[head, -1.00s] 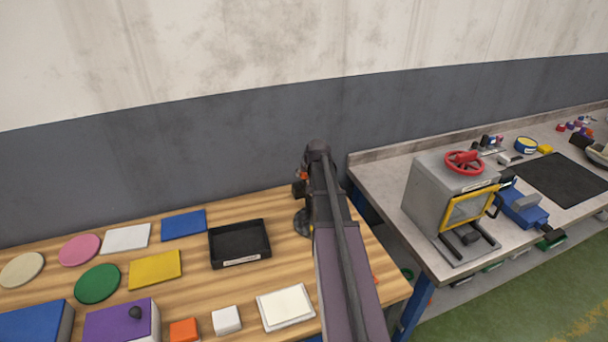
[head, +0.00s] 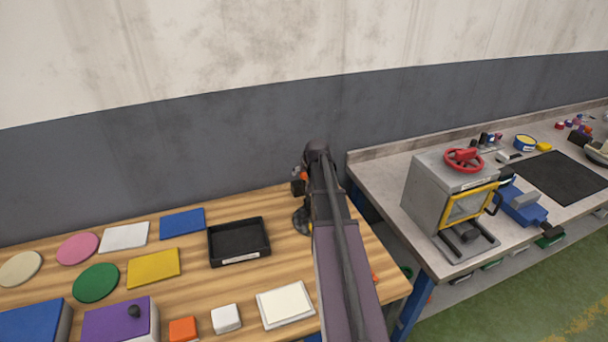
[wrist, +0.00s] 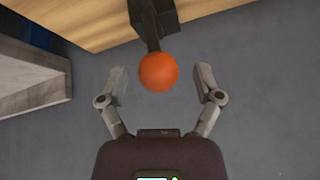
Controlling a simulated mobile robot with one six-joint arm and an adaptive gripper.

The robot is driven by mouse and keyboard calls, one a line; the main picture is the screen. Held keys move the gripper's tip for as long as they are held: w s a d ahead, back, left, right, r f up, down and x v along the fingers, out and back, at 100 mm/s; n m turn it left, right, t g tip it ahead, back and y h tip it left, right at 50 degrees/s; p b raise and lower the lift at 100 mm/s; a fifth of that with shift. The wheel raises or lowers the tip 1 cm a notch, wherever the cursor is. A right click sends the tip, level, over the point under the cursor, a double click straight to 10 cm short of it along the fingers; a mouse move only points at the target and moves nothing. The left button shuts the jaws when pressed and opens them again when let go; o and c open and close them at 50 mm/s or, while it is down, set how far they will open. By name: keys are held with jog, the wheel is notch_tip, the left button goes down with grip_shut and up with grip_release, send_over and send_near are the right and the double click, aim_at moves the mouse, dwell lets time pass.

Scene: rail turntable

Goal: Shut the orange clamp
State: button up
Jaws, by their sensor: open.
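In the wrist view, an orange ball knob (wrist: 158,72) sits on the end of a dark bar (wrist: 150,22) that reaches out past the edge of a wooden table. It looks like the clamp's handle. My gripper (wrist: 160,82) is open, with one finger on each side of the knob and visible gaps on both sides. Whether the knob is level with the fingertips in depth is hard to tell. In the head view, my arm hides my gripper and most of the clamp. A small orange part (head: 375,278) shows just right of my arm.
The wooden table (head: 196,291) holds a black tray (head: 240,258), coloured discs, plates and blocks left of my arm. A grey bench (head: 385,181) with a grey box (head: 437,196) and red handwheel (head: 463,160) stands at right. Floor shows below the knob.

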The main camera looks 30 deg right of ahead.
dwell(0.4)
jog(key=shift+r, duration=0.2)
notch_tip(320, 180, up, 9)
jog(key=p, duration=0.9)
jog(key=shift+r+p, duration=0.4)
jog(key=shift+p, duration=0.25)
